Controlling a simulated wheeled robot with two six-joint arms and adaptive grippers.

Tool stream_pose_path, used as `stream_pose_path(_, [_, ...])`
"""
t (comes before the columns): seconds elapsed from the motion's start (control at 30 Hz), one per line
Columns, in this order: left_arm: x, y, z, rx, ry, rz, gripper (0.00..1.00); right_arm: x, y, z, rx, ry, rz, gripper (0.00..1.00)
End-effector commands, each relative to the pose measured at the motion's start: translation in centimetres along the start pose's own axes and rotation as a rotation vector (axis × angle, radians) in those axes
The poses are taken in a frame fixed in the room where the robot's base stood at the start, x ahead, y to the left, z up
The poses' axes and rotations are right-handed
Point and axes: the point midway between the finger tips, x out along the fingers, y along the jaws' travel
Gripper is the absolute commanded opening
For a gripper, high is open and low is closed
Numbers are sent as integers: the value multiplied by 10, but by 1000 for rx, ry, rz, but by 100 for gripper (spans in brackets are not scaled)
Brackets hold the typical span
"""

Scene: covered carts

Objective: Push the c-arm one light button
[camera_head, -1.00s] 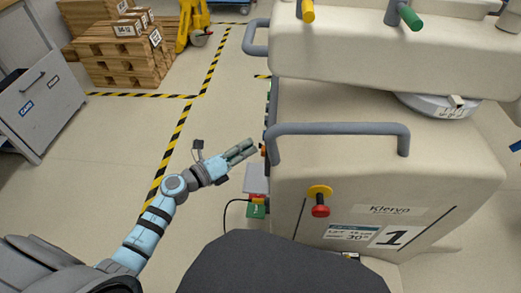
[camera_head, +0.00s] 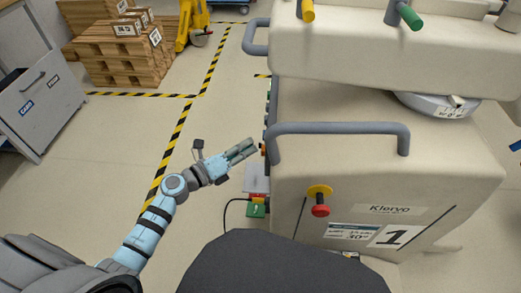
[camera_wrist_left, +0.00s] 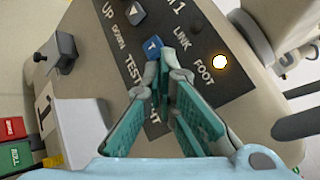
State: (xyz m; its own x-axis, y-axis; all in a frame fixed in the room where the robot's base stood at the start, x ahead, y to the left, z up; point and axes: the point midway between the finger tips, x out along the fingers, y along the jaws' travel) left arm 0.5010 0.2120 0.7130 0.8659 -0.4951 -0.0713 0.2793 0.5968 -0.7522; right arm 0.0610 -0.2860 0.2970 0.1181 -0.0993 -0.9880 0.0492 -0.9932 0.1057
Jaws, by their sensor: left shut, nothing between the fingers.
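The c-arm cart (camera_head: 400,170) is a beige covered body with a large "1" label on its front. Its dark side panel (camera_wrist_left: 233,85) shows in the left wrist view with printed words UP, DOWN, TEST, LINK and FOOT. A label ending in "HT" is partly hidden by the fingers. A blue button (camera_wrist_left: 152,46) marked "T" stands just beyond my fingertips; I cannot tell whether they touch it. My left gripper (camera_head: 243,151) is shut and empty, beside the cart's left side. It also shows in the left wrist view (camera_wrist_left: 165,76). My right gripper is out of view.
A grey handle (camera_head: 340,128) juts from the cart front, above a red emergency knob (camera_head: 320,210). The floor left of the cart is open.

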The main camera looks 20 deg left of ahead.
Motion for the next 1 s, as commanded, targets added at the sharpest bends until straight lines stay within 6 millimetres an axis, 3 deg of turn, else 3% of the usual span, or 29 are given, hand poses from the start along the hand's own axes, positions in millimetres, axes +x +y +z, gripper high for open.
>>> stream_pose_path(1.0, [9,-7,-6,0,0,0,0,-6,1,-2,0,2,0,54])
